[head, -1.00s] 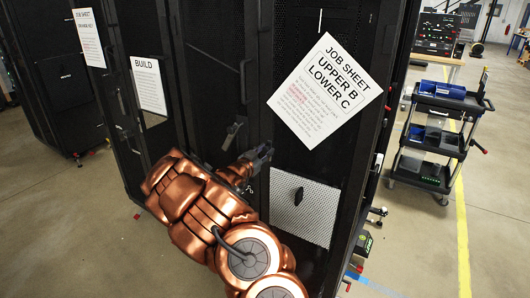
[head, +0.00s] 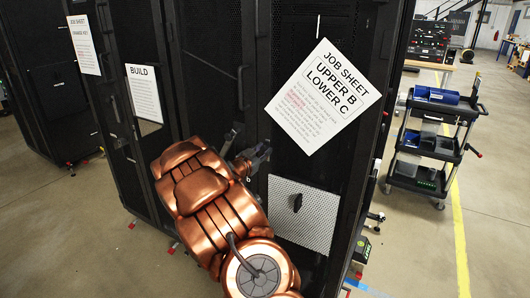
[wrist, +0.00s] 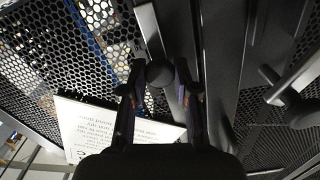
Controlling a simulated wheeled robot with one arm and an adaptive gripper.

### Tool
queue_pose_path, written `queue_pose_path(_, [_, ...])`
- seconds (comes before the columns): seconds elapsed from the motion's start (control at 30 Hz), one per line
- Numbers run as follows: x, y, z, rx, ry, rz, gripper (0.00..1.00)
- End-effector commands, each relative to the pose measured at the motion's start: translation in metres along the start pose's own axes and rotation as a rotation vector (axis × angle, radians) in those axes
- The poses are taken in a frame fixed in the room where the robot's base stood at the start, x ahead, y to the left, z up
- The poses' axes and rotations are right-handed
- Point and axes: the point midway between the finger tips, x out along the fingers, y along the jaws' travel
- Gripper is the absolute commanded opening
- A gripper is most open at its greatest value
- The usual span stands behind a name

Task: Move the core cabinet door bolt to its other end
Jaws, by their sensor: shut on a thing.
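My gripper (wrist: 160,92) has a finger on each side of a round dark knob (wrist: 160,73), which I take to be the door bolt's knob, and is shut on it. A flat grey bar (wrist: 149,28) runs up behind the knob. In the head view my gripper (head: 256,160) is at the front of the black core cabinet (head: 205,50), near the seam between its doors. A dark lever (head: 232,136) stands just left of it. The bolt itself is hidden by my gripper in the head view, so its position along its travel cannot be told.
A BUILD sheet (head: 145,92) hangs further left. A tool cart (head: 432,145) stands right, with open floor around it.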

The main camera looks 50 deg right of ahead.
Motion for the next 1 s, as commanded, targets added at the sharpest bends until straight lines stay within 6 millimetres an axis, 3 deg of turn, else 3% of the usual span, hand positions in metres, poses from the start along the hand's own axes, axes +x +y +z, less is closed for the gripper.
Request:
queue_pose_path(0.13, [0.001,-0.002,-0.008,0.005,0.013,-0.003,0.0])
queue_pose_path(0.17, [0.001,-0.002,-0.008,0.005,0.014,-0.004,0.32])
queue_pose_path(0.4, [0.0,-0.002,-0.006,0.003,0.01,-0.003,0.55])
queue_pose_path(0.77, [-0.002,-0.002,-0.004,0.002,0.007,-0.003,0.55])
queue_pose_path(1.0, [-0.024,-0.002,-0.004,0.001,0.005,-0.004,0.55])
